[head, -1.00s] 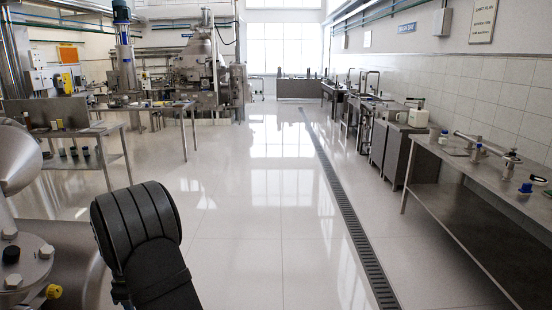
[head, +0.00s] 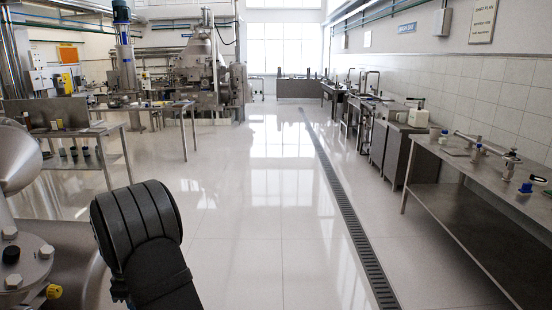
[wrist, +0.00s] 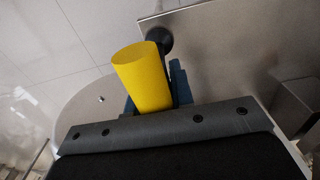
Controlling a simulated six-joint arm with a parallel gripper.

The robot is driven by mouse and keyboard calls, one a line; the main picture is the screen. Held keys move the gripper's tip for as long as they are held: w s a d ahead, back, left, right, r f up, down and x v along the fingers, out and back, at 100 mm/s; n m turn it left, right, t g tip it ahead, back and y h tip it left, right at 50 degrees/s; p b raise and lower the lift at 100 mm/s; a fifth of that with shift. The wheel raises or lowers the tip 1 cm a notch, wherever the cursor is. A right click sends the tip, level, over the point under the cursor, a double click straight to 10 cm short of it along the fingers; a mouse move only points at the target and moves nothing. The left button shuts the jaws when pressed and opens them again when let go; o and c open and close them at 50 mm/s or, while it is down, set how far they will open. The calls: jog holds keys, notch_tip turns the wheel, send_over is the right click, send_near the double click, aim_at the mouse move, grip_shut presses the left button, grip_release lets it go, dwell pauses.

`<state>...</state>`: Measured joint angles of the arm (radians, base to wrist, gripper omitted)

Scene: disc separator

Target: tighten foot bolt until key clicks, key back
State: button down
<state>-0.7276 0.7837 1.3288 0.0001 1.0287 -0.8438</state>
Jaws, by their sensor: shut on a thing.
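In the wrist view my gripper (wrist: 155,94) is shut on a yellow cylinder (wrist: 143,76), which looks like the key's handle. Dark blue finger parts show on both sides of it. A round black part (wrist: 159,40) shows just past the handle's far end; I cannot tell whether it belongs to the key or to a foot bolt. The key's working end and the bolt's seat cannot be made out. In the head view my gripper is out of sight.
A metal flange (head: 30,272) with bolt heads and a yellow part (head: 54,291) stands at the lower left. A steel bench (head: 460,165) with tools runs along the right wall. The white floor (head: 245,220) between is clear, with a drain grate (head: 345,205).

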jog(key=shift+r, duration=3.25)
